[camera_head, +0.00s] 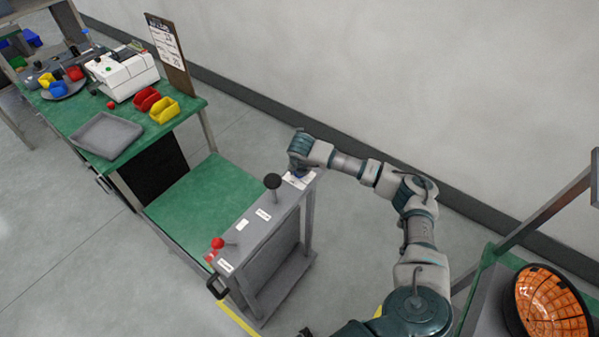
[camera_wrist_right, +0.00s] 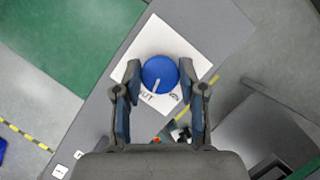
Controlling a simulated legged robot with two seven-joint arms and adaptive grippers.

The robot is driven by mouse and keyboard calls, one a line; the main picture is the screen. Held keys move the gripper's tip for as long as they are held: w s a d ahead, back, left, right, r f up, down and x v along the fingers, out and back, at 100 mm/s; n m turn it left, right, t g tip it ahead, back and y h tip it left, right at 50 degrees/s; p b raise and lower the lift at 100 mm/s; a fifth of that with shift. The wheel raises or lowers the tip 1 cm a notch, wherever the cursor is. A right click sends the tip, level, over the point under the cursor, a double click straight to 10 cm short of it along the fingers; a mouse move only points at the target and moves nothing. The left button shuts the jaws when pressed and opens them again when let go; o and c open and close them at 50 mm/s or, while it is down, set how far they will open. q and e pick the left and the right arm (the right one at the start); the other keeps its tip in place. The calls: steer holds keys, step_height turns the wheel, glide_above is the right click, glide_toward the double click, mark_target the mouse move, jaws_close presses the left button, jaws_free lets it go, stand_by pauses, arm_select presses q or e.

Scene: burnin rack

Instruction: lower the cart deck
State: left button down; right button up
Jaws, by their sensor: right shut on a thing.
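The cart has a green deck (camera_head: 205,198) low beside a grey upright console (camera_head: 262,238). On the console top stand a black knob on a stem (camera_head: 272,182) and a red-knobbed lever (camera_head: 218,243), with small white labels. In the right wrist view a round blue knob (camera_wrist_right: 159,74) with a pale pointer line sits on a white label plate (camera_wrist_right: 190,45), whose lettering is partly hidden. My right gripper (camera_wrist_right: 160,82) has its fingers on either side of the blue knob, shut on it. In the head view this gripper (camera_head: 298,172) is at the console's far end. My left gripper is not in view.
A green workbench (camera_head: 85,125) at upper left holds a grey tray (camera_head: 106,135), a white machine (camera_head: 122,73) and red and yellow bins (camera_head: 164,110). An orange-lined round bowl (camera_head: 548,303) is at lower right. Open floor lies left of the cart.

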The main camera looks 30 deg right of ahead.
steer(key=shift+s+a+f+m+g+h+b, duration=0.1)
steer(key=shift+f+m+g+h+b, duration=0.15)
steer(key=shift+m, duration=0.6)
steer(key=shift+s+a+f+m+g+h+b, duration=0.15)
steer(key=shift+m+h+b, duration=0.2)
steer(key=shift+m, duration=0.5)
steer(key=shift+w+d+r, duration=0.1)
steer(key=shift+r, duration=0.05)
steer(key=o, duration=1.1)
steer(key=shift+w, duration=0.1)
steer(key=shift+r, duration=0.1)
steer(key=v, duration=1.2)
steer(key=shift+w, duration=0.15)
